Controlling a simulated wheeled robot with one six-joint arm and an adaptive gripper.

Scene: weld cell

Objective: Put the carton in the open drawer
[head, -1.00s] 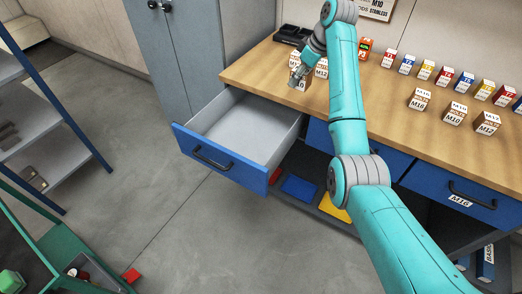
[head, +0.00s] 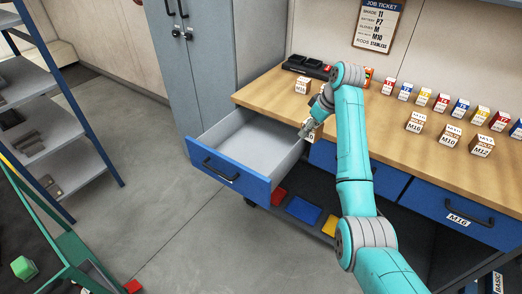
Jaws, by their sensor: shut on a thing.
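The open drawer (head: 245,142) is a grey tray with a blue front, pulled out from the left end of the bench; it looks empty. My gripper (head: 306,130) is shut on a small carton (head: 307,125), pale and brown, mostly hidden by the fingers. In the head view they appear by the drawer's right side wall, just in front of the bench edge. I cannot tell their exact height above the drawer.
Cartons (head: 302,87) stand on the wooden bench top (head: 360,118), with more cartons (head: 449,136) to the right and a row of coloured boxes behind. A grey cabinet (head: 195,70) stands left of the bench. Blue, red and yellow bins lie below.

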